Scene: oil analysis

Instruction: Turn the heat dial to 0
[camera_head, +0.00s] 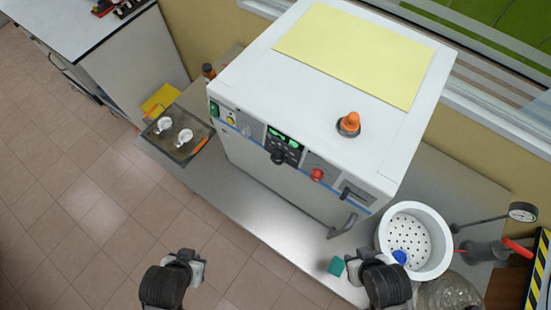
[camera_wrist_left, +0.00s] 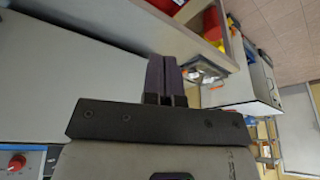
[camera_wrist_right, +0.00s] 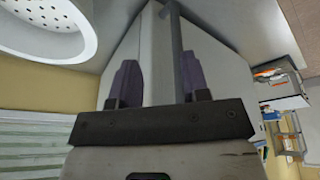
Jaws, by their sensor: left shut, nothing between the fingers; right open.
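The white machine (camera_head: 340,60) has a front panel with a black knob (camera_head: 277,156) below green displays (camera_head: 283,139), and a red knob (camera_head: 317,174) to their right. I cannot read any dial marks, nor tell which knob is the heat dial. My left gripper (camera_head: 190,256) is shut and empty, in front of the machine and apart from the panel. In the left wrist view its fingers (camera_wrist_left: 165,78) are together, and a red knob (camera_wrist_left: 17,161) shows at lower left. My right gripper (camera_head: 366,260) is open near the machine's lower right; its fingers (camera_wrist_right: 158,85) are apart.
A grey door handle (camera_head: 342,225) juts from the machine's front, close to my right gripper. A tray (camera_head: 183,152) stands left of the machine. The floor at left is clear.

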